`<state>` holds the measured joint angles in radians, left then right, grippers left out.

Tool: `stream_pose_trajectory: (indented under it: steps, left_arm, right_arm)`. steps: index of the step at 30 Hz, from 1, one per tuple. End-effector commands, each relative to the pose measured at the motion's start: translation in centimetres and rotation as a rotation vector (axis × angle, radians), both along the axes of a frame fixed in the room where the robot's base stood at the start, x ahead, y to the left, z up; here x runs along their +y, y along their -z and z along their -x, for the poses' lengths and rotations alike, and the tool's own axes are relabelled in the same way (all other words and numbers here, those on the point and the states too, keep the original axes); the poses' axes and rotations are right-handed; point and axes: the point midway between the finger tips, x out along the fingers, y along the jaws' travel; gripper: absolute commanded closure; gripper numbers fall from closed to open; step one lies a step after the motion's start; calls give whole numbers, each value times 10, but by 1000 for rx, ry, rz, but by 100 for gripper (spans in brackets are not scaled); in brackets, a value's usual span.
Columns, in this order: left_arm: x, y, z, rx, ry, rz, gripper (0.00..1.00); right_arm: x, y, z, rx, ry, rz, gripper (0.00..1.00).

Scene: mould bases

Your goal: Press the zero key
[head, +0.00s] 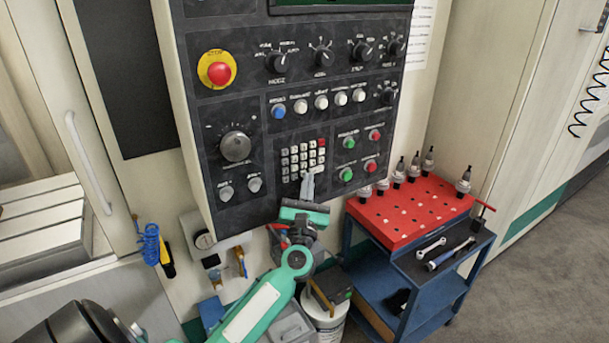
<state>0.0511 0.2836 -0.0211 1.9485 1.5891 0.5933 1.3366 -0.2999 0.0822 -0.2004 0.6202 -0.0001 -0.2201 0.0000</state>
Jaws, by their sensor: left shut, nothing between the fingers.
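The keypad (303,157) is a small grid of pale keys with a red key at its upper right, on the dark control panel (290,110). My left gripper (307,178) is shut and empty, with its grey fingertips at the keypad's lower edge. The fingers cover part of the bottom row, so the zero key cannot be made out. I cannot tell whether the fingertips touch a key. My right gripper is not in view.
A red emergency stop button (219,72) sits at the panel's upper left. Green and red buttons (348,172) lie just right of the keypad. A blue cart (420,290) with a red tool rack (412,214) stands at the right. A bucket (323,318) stands below.

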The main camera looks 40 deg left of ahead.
Motion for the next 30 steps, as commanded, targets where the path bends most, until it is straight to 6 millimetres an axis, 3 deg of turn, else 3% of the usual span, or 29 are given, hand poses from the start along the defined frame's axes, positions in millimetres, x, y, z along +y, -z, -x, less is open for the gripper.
stream_pose_trajectory:
  steps: [14,30]
  left_arm:
    - [2,0,-1,0,-1,0,100]
    - [-12,0,6,-1,-1,0,100]
  right_arm:
    - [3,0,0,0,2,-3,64]
    - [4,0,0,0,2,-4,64]
